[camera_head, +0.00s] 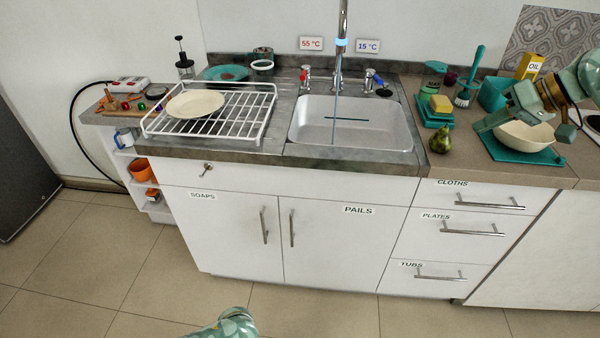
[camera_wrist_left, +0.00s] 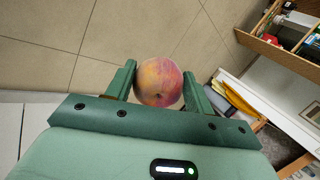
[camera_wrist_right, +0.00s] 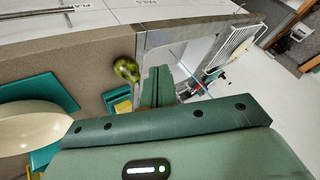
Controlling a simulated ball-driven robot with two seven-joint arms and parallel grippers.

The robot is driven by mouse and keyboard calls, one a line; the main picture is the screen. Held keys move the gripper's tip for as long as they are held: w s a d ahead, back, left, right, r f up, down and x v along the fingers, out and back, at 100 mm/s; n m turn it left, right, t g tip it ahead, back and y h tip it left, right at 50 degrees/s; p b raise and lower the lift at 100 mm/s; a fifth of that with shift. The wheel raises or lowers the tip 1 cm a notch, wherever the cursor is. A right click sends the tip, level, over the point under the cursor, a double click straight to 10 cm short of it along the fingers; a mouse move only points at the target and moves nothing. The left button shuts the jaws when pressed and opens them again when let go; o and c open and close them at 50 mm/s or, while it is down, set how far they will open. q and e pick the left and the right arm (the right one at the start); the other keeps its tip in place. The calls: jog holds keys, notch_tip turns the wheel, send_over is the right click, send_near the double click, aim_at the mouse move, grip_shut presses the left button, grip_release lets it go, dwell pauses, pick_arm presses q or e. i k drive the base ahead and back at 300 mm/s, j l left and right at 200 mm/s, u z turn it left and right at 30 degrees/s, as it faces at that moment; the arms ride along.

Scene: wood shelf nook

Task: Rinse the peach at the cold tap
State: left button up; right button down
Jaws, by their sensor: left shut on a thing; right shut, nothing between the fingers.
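A red and yellow peach (camera_wrist_left: 158,84) is held between the fingers of my left gripper (camera_wrist_left: 158,90), over the tiled floor in the left wrist view. In the head view the peach is not visible. The sink (camera_head: 350,122) has a tall spout (camera_head: 341,30) with a blue ring, and a thin bluish stream (camera_head: 336,100) falls from it. The blue-marked cold tap (camera_head: 372,80) is right of the spout, under the 15 °C sign (camera_head: 368,46). The red-marked hot tap (camera_head: 306,76) is on the left. My right gripper (camera_head: 490,122) is shut and empty above the counter, beside the bowl.
A white dish rack (camera_head: 262,120) with a plate (camera_head: 195,104) stands left of the sink. On the right are a green pear (camera_head: 440,139), a sponge (camera_head: 440,104), a brush (camera_head: 466,92), a cream bowl (camera_head: 524,137) and an oil box (camera_head: 528,66). The floor (camera_head: 330,308) in front is clear.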

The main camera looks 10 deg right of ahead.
aim_at(370, 72)
jog(key=i, duration=1.15)
